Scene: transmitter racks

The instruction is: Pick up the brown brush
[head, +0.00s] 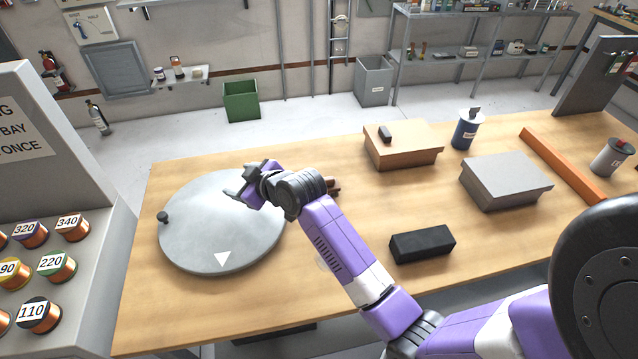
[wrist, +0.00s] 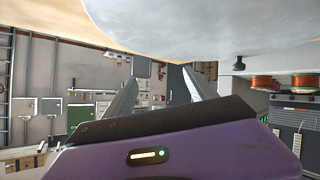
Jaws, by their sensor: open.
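A small brown thing (head: 334,186) shows on the wooden table just right of my wrist in the head view. It may be the brown brush, but my arm hides most of it, so I cannot tell its full shape. My gripper (head: 240,184) is open and hangs over the grey round plate (head: 205,235), pointing left, away from the brown thing. In the wrist view the two fingers (wrist: 158,80) stand apart with nothing between them. No brush shows in the wrist view.
A black block (head: 422,244) lies right of my forearm. A cardboard-coloured box (head: 402,150) with a small dark item on top, a blue can (head: 464,134), a grey box (head: 506,182) and an orange bar (head: 562,165) stand farther right. Numbered spools (head: 57,267) sit at left.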

